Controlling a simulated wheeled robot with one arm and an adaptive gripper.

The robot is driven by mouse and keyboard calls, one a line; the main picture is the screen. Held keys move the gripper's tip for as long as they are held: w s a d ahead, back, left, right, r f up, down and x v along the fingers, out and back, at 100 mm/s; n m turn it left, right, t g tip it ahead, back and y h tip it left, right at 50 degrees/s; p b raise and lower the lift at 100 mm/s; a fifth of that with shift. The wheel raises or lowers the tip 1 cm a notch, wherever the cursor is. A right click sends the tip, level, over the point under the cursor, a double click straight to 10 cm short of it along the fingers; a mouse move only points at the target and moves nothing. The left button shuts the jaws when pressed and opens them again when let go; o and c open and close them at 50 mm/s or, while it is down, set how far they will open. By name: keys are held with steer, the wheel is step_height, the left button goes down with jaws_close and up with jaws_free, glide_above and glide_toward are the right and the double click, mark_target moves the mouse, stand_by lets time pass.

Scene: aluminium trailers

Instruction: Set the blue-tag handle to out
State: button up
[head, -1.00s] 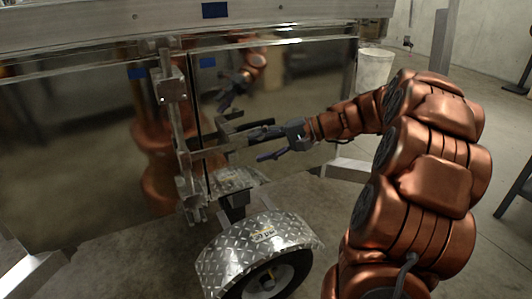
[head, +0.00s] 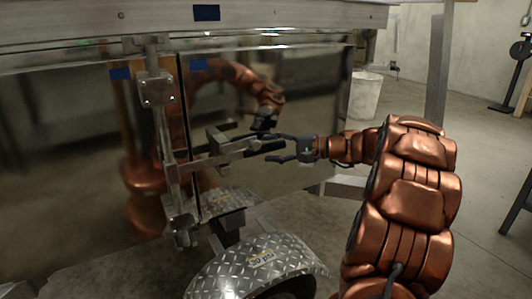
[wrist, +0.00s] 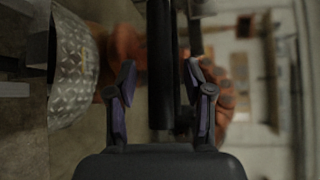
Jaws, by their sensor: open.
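The handle (head: 225,157) is a flat metal bar that reaches out to the right from the upright locking rod (head: 168,125) on the polished trailer side. Blue tags sit on the panel left of the rod (head: 120,73), right of it (head: 199,65) and on the top rail (head: 206,12). My gripper (head: 267,149) is open at the handle's free end, one finger above and one below. In the wrist view, the dark handle bar (wrist: 163,70) runs between the open fingers (wrist: 160,80). Finger contact cannot be told.
A diamond-plate wheel fender (head: 255,268) sticks out low below the handle. The mirror-like panel (head: 315,95) reflects my arm and the handle. A white bin (head: 364,97) stands behind at the right. Open concrete floor (head: 470,140) lies to the right.

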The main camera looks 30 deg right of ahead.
steer(key=shift+x, duration=0.9)
steer(key=shift+a, duration=0.1)
steer(key=shift+s, duration=0.1)
jaws_close()
